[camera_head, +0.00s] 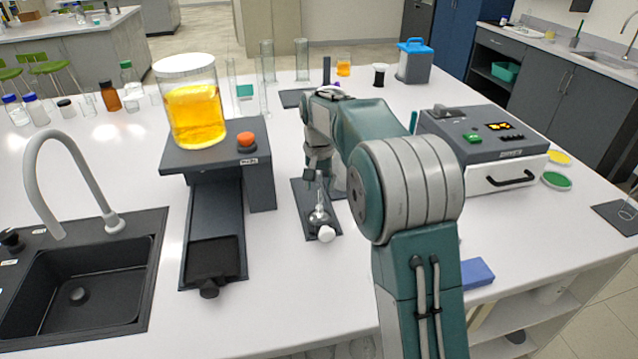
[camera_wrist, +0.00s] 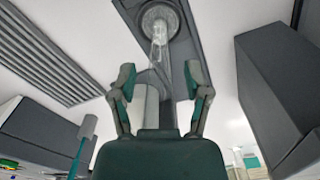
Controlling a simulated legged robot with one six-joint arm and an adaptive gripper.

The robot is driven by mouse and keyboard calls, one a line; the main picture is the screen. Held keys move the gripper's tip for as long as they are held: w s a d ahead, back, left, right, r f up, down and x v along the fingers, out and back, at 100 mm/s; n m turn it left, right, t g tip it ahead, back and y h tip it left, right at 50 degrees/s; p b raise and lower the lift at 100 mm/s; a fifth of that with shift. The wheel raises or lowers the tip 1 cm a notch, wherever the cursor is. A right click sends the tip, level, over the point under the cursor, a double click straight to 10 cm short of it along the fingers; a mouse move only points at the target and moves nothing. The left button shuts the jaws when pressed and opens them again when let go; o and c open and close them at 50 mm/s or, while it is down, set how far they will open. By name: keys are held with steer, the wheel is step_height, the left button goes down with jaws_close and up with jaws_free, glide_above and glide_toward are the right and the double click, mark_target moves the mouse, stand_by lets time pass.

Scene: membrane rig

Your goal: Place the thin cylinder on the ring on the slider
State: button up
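A dark narrow plate, which looks like the slider (camera_head: 303,196), lies on the white bench below my gripper (camera_head: 318,163). A slim clear glass piece, apparently the thin cylinder (camera_head: 319,196), stands upright on it with a rounded base. In the wrist view, the glass piece (camera_wrist: 159,42) rises from a round grey ring (camera_wrist: 160,14) on the dark plate (camera_wrist: 190,42). My gripper (camera_wrist: 160,80) has its two fingers spread, with the glass beyond and between their tips. I cannot tell whether the glass touches a finger. The gripper is partly hidden by my arm in the head view.
A dark stand (camera_head: 215,160) holding a beaker of orange liquid (camera_head: 193,112) is left of the plate. A grey instrument (camera_head: 480,140) stands to the right. A white knob (camera_head: 326,234) is at the plate's near end. Tall glass cylinders (camera_head: 267,62) stand behind.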

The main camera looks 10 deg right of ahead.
step_height(320, 180, up, 12)
steer(key=shift+r, duration=0.2)
stand_by(0.4)
steer(key=s+r+n+t, duration=0.2)
steer(key=s+r+t, duration=0.15)
steer(key=s, duration=1.45)
steer(key=s+f+n+t, duration=0.1)
steer(key=s+f, duration=0.3)
steer(key=s, duration=0.4)
steer(key=s+f+n+t, duration=0.1)
steer(key=s+f, duration=0.4)
steer(key=s, duration=0.3)
steer(key=shift+n, duration=0.3)
